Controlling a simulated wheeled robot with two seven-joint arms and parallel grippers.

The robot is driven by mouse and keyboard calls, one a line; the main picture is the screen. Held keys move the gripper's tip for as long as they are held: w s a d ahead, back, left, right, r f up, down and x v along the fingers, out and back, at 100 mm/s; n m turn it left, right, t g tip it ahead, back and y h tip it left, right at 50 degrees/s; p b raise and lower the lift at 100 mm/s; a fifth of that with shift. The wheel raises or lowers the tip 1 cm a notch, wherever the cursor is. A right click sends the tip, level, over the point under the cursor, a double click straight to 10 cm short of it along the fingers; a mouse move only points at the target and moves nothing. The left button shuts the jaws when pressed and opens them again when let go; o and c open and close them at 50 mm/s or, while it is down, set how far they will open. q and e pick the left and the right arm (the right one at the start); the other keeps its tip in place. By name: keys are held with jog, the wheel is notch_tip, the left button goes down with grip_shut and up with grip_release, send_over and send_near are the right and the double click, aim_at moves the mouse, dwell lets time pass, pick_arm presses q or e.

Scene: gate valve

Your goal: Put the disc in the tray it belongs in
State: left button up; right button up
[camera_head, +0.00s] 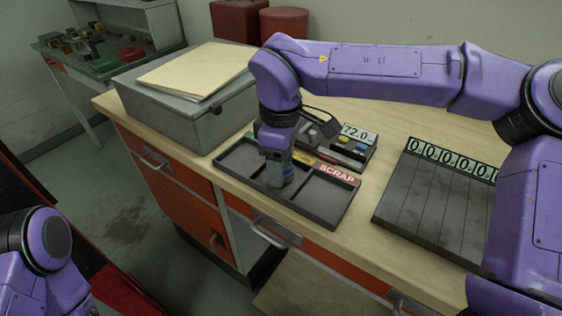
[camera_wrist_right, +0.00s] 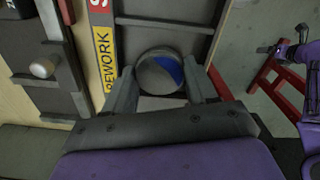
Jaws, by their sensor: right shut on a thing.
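The disc (camera_wrist_right: 160,72) is round, grey and blue, and sits between the fingers of my right gripper (camera_wrist_right: 162,88) in the right wrist view. In the head view my right gripper (camera_head: 281,180) points down at the middle compartment of a dark sorting tray (camera_head: 323,210), and the disc is hidden there. The tray has a red SCRAP label (camera_head: 337,174) and a yellow label, which reads "REWORK" in part in the wrist view (camera_wrist_right: 104,62). The gripper is shut on the disc. I cannot tell if the disc touches the tray floor. My left gripper is out of view.
A gauge with a 72.0 display (camera_head: 358,134) stands behind the tray. A slotted dark rack (camera_head: 420,205) with number labels lies to the right. A grey box (camera_head: 185,117) with a folder on it stands to the left. The bench's front edge runs close before the tray.

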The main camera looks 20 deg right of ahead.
jog(key=shift+f, duration=0.4)
jog(key=shift+f, duration=0.15)
jog(key=o, duration=1.1)
jog(key=shift+c, duration=0.2)
notch_tip(320, 180, up, 12)
jog(key=shift+r, duration=0.2)
